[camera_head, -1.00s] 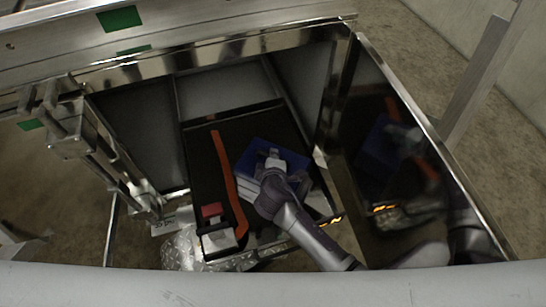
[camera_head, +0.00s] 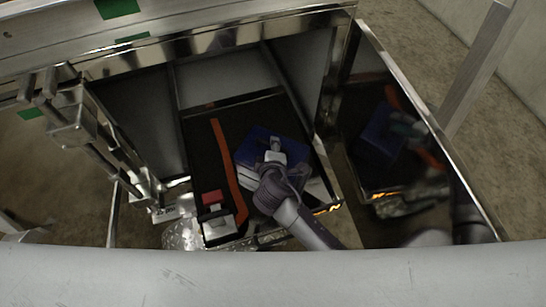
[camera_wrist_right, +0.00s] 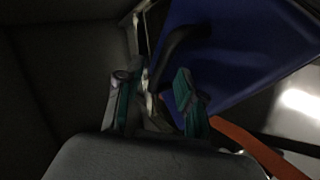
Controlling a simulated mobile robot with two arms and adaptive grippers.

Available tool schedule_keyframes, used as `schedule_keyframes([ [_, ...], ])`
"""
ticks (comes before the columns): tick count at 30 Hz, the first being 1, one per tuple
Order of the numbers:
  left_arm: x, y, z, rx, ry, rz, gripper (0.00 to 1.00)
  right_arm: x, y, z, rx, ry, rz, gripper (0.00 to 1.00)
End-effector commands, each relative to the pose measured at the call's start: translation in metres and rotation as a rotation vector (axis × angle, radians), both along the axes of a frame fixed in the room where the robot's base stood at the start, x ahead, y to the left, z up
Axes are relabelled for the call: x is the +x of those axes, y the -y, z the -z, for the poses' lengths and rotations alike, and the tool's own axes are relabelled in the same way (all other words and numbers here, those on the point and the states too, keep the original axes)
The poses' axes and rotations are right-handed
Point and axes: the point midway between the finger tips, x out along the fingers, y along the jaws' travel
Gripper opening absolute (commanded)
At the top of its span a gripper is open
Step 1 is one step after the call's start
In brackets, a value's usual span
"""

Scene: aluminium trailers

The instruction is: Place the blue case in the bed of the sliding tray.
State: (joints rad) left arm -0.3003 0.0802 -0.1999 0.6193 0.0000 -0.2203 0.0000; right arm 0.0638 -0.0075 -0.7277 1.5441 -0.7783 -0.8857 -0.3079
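The blue case (camera_head: 262,139) lies on the dark bed of the sliding tray (camera_head: 202,150), to the right of a long orange bar (camera_head: 222,160). My right gripper (camera_head: 275,148) is over the case and hides part of it. In the right wrist view the blue case (camera_wrist_right: 235,50) fills the upper right, with its black handle (camera_wrist_right: 180,45) running toward the gripper. The two fingers of my right gripper (camera_wrist_right: 152,88) stand apart near the handle's end; I see no firm grip. Whether the fingers touch the handle is too dark to tell. My left gripper is not in view.
A red block (camera_head: 212,197) and a pale latch part (camera_head: 217,222) sit at the tray's near left corner. A shiny open door (camera_head: 375,165) stands at the right and mirrors the case and arm. A metal bracket (camera_head: 75,125) stands at the left.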

Motion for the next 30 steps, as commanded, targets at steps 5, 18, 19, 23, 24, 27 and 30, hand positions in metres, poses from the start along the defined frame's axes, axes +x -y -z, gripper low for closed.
schedule_keyframes([
  [5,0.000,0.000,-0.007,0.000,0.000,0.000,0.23,-0.037,0.000,-0.022,0.003,-0.001,-0.002,0.38],
  [18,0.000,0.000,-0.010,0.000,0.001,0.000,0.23,-0.079,0.001,-0.048,-0.001,0.001,0.000,0.38],
  [19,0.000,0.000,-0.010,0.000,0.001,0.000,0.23,-0.079,0.001,-0.048,-0.001,0.001,0.000,0.38],
  [23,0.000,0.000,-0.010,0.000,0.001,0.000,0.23,-0.079,0.001,-0.048,-0.001,0.001,0.000,0.38],
  [24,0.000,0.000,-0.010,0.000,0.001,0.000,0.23,-0.079,0.001,-0.048,-0.001,0.001,0.000,0.38],
  [27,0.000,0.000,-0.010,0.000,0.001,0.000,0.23,-0.078,0.001,-0.048,-0.001,0.001,0.000,0.38],
  [30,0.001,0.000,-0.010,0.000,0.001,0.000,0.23,-0.078,0.001,-0.048,-0.001,0.001,0.000,0.38],
])
